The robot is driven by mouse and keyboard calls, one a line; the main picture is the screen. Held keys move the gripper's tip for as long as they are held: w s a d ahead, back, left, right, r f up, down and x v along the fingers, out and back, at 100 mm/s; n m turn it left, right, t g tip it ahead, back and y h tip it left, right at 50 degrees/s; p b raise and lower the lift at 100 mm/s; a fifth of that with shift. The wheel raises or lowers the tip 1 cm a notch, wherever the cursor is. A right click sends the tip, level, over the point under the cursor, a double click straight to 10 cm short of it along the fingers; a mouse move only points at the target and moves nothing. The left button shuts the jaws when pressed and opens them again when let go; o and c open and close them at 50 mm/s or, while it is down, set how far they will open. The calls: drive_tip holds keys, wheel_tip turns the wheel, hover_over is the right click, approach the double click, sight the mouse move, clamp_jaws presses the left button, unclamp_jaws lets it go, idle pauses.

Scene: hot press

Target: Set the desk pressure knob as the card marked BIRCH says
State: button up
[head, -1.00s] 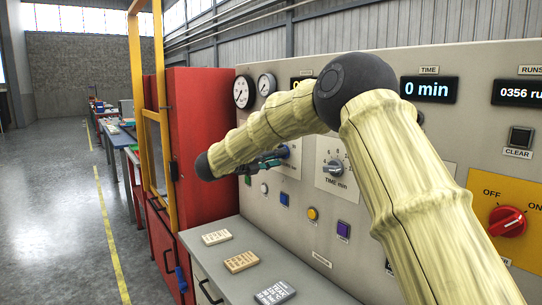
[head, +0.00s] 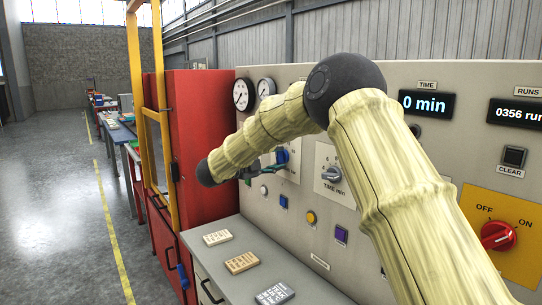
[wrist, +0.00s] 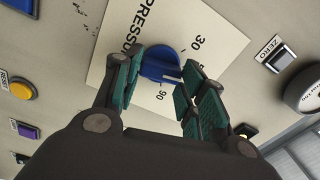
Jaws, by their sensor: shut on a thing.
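The blue pressure knob (wrist: 158,62) sits on a pale plate (wrist: 222,28) lettered PRESSURE in the wrist view. My gripper (wrist: 160,78) is shut on the knob, one teal finger on each side. The knob's white line points between the visible marks 30 and 90; my right-hand finger covers part of the scale there. In the head view the knob (head: 282,156) is partly hidden by my gripper (head: 272,168). Three cards lie on the desk: a cream one (head: 217,238), a tan one (head: 241,262) and a grey one (head: 275,293). Their writing is too small to read.
A TIME dial (head: 332,174) is right of the pressure knob. Small coloured buttons, such as the yellow one (head: 311,217), are below. A red OFF/ON switch (head: 497,236) is far right. A red cabinet (head: 200,140) stands left of the panel. The floor at left is clear.

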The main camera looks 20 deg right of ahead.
drive_tip(key=shift+d+r+n+p, duration=0.1)
drive_tip(key=shift+d+n+p, duration=0.15)
drive_tip(key=shift+n, duration=0.25)
idle(0.3)
drive_tip(key=o, duration=1)
drive_tip(key=shift+d, duration=0.1)
drive_tip(key=shift+a, duration=0.3)
drive_tip(key=v, duration=1.2)
